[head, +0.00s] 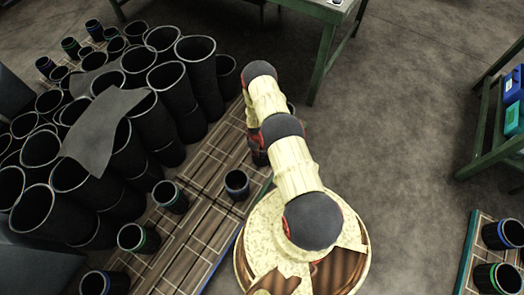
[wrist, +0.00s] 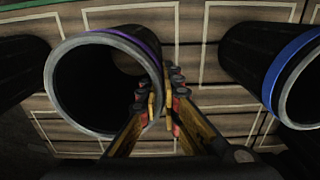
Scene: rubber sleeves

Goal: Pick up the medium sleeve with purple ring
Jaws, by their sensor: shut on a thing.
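The dark sleeve with a purple ring (wrist: 90,88) fills the left of the wrist view, its grey-rimmed open mouth facing the camera. The purple band shows along its upper right edge. My gripper (wrist: 163,92) is at the right side of this sleeve, with one finger inside the mouth and the other outside. It is shut on the sleeve's wall. In the head view my arm hides the gripper, and I cannot pick out the purple ring there.
A blue-ringed sleeve (wrist: 285,70) is to the right in the wrist view. In the head view, a large cluster of black sleeves (head: 125,110) covers the left, with a grey sheet (head: 98,135) on top. Green tables (head: 318,12) stand behind; floor (head: 400,130) is clear at right.

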